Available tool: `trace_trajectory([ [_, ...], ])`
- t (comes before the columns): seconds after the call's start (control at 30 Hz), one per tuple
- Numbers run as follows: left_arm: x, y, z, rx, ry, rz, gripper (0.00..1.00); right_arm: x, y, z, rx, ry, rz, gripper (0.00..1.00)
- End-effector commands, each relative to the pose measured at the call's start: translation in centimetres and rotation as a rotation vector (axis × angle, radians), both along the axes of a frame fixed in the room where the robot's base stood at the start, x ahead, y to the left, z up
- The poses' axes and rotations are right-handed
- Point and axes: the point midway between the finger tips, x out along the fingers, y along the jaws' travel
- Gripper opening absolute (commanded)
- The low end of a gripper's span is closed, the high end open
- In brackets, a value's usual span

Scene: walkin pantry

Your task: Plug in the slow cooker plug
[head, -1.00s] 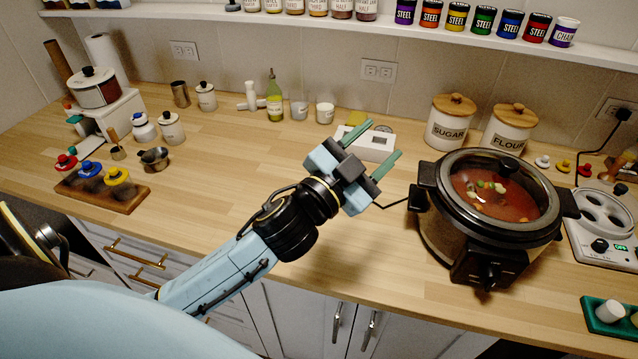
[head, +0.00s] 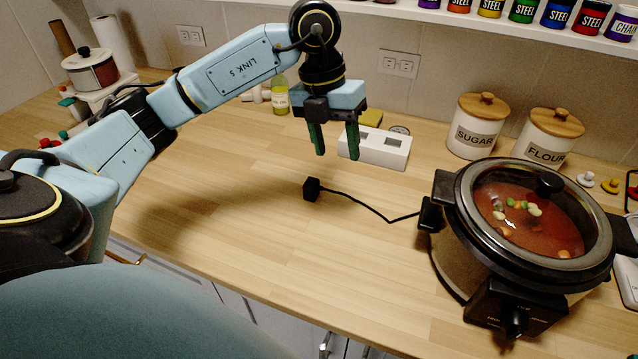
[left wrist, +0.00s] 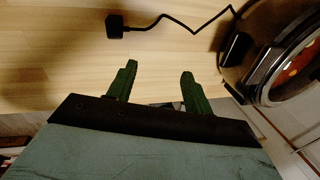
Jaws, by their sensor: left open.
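The slow cooker (head: 480,240) stands at the right of the counter with a glass lid over red stew. Its black cord runs left across the counter to the black plug (head: 312,189), which lies free on the wood. In the left wrist view the plug (left wrist: 115,26) lies beyond the fingers, and part of the cooker (left wrist: 285,60) shows at right. My left gripper (head: 336,150) points down, open and empty, above the counter behind the plug; its green fingers also show in the left wrist view (left wrist: 158,88). A wall outlet (head: 398,64) is on the back wall. My right gripper is out of view.
A white box with square openings (head: 375,147) sits on the counter behind my gripper. Sugar (head: 476,130) and flour (head: 540,140) canisters stand behind the cooker. Another outlet (head: 190,36) is at left. A shelf of cans overhangs the back. The counter left of the plug is clear.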

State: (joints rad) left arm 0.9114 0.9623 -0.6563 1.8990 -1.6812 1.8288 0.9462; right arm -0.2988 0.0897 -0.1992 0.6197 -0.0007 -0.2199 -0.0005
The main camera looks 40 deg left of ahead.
Motion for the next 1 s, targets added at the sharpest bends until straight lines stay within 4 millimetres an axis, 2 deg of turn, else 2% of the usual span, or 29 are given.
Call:
trace_trajectory([
  [0.03, 0.0, 2.0, 0.4, 0.072, 0.011, 0.041, 0.51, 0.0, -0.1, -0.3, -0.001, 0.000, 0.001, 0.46],
  [0.1, -0.2, 3.9, 0.8, 0.145, 0.028, 0.082, 0.51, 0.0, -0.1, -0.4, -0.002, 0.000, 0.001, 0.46],
  [0.23, -0.5, 5.5, 0.8, 0.210, 0.047, 0.122, 0.51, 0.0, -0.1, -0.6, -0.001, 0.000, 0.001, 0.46],
  [0.6, -0.6, 5.7, -5.6, 0.215, 0.053, 0.124, 0.51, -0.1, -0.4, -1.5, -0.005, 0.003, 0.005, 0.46],
  [0.87, -0.6, 5.7, -7.2, 0.213, 0.049, 0.124, 0.51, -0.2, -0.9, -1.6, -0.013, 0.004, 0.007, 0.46],
  [1.0, -0.6, 5.8, -8.8, 0.213, 0.052, 0.123, 0.51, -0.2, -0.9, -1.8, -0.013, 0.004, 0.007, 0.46],
])
